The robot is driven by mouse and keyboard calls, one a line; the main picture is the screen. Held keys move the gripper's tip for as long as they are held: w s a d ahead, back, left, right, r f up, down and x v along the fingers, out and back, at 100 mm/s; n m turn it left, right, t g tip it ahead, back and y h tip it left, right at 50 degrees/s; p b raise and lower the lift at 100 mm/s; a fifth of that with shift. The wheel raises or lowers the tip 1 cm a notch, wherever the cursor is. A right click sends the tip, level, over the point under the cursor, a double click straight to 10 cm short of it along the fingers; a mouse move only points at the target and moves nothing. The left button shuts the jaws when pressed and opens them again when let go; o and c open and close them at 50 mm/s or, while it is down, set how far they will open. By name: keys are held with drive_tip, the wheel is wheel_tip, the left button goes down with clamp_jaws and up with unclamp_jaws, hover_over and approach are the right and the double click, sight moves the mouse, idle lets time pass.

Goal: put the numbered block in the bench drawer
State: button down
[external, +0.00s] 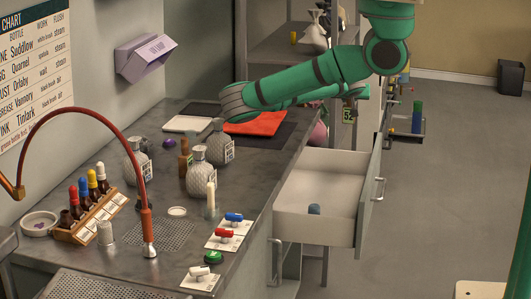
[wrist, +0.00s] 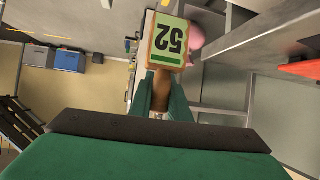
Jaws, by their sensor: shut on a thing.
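The numbered block (external: 348,115) shows a green-edged label with 52. In the wrist view the block (wrist: 167,42) is upside down at my fingertips, with a brown part between the green fingers. My gripper (wrist: 161,78) is shut on it. In the external view my gripper (external: 357,93) is partly hidden, holding the block in the air beyond the bench's right edge, above and behind the drawer.
Several grey bottles (external: 198,175), a vial rack (external: 90,215) and a red hose (external: 145,180) stand on the bench. A small shelf (external: 405,133) with coloured pieces is at right. Floor (external: 430,210) right of the drawer is clear.

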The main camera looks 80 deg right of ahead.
approach(346, 159)
drive_tip(key=x, duration=0.5)
drive_tip(key=shift+f, duration=0.1)
drive_tip(key=c, duration=1.7)
unclamp_jaws()
drive_tip(key=shift+o, duration=0.2)
drive_tip(key=shift+a, duration=0.15)
drive_tip(key=v, duration=1.2)
drive_tip(key=shift+w, duration=0.1)
